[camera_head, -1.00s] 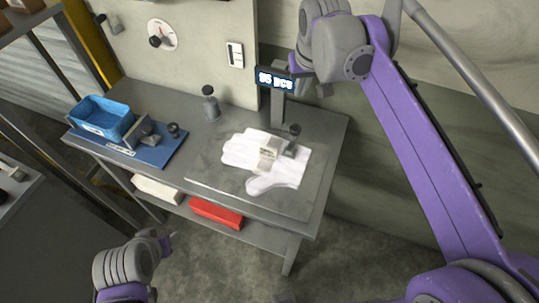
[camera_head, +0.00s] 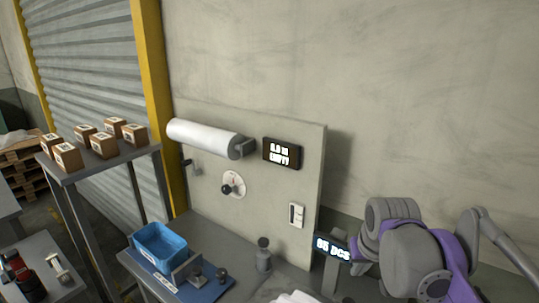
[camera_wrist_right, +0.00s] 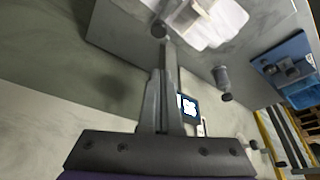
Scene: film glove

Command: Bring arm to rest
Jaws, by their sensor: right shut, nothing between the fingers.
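My right arm (camera_head: 420,258), grey and purple, is raised at the lower right of the head view, beside the bench's small display. Its gripper is mostly hidden there. In the right wrist view the right gripper (camera_wrist_right: 160,76) has its fingers together and empty, with the bench top beyond the tips. My left arm and gripper are outside both current views.
The bench holds a blue bin (camera_head: 158,248), a dark bottle (camera_head: 263,255) and white film (camera_wrist_right: 222,22). The display (camera_head: 332,249) stands close to my right arm. A film roll (camera_head: 205,137) hangs on the back panel. A shelf with boxes (camera_head: 103,145) stands left.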

